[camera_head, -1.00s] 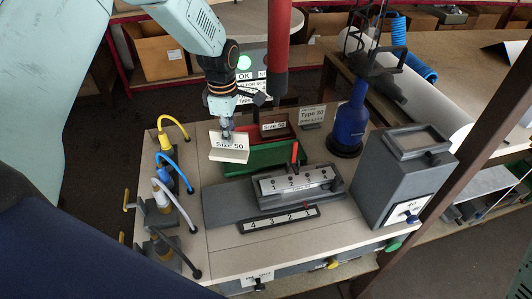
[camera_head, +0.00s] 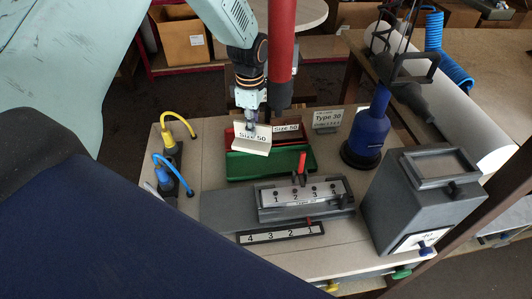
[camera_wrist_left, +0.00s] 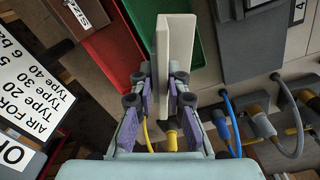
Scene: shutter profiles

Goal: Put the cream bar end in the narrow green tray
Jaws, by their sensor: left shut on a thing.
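The cream bar end (camera_head: 254,148) is a pale block. My left gripper (camera_head: 251,122) is shut on it and holds it up. Contact with the tray does not show. My right gripper is not in view.
A red tray (camera_head: 262,139) labelled "Size 50" lies behind the green one. A grey fixture (camera_head: 225,208) with a red lever (camera_head: 302,168) stands in front. A blue bottle (camera_head: 368,135) and grey box (camera_head: 420,205) stand right; yellow and blue hoses (camera_head: 172,170) are left.

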